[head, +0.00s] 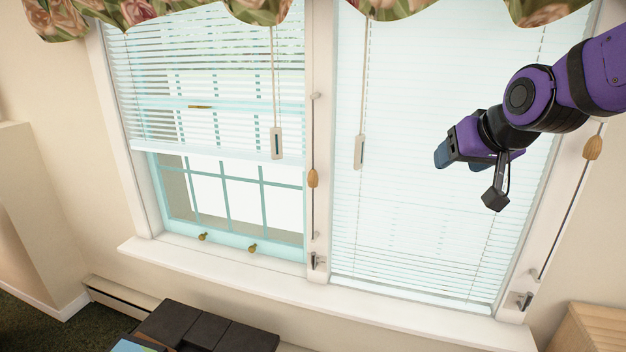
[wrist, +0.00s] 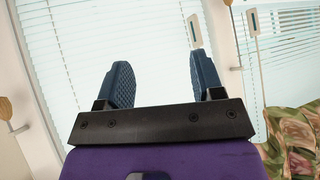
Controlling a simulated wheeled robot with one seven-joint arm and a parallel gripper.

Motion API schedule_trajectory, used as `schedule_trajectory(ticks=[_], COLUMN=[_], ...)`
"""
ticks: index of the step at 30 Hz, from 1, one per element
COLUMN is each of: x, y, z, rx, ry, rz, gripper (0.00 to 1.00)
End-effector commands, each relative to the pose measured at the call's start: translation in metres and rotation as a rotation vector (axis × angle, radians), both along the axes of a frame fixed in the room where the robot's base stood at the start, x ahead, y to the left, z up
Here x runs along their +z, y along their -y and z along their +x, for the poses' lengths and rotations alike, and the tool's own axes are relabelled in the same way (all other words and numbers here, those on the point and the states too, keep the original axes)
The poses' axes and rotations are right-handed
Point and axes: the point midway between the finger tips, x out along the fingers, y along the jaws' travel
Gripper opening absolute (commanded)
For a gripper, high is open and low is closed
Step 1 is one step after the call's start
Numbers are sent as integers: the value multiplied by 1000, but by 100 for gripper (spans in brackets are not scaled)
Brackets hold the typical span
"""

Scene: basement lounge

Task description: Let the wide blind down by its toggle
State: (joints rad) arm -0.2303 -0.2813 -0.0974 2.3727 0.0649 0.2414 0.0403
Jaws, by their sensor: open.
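Two white slatted blinds hang side by side. The left blind (head: 215,75) is partly raised, its bottom rail level about halfway down the window. The right blind (head: 420,230) hangs down to near the sill. A pale toggle with a dark slot hangs on a cord at each: the left toggle (head: 277,143) and the right toggle (head: 359,152). They also show in the wrist view, the right toggle (wrist: 195,32) beyond one fingertip and the left toggle (wrist: 254,22) farther right. My gripper (head: 460,160) is open and empty, in front of the right blind, apart from both toggles.
A flowered valance (head: 430,8) runs along the top. Below the sill (head: 230,272) are a baseboard heater and dark blocks (head: 205,325). A wooden piece (head: 595,330) stands lower right.

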Motion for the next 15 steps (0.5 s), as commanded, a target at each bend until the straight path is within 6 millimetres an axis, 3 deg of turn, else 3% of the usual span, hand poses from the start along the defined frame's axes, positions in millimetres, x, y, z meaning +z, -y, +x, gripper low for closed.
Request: schedule_trajectory(ticks=[6,15], x=[-22,-64], y=[-35,-89], z=[74,156], rx=[9,22], ry=[120,308], rz=[24,38], gripper=[61,61])
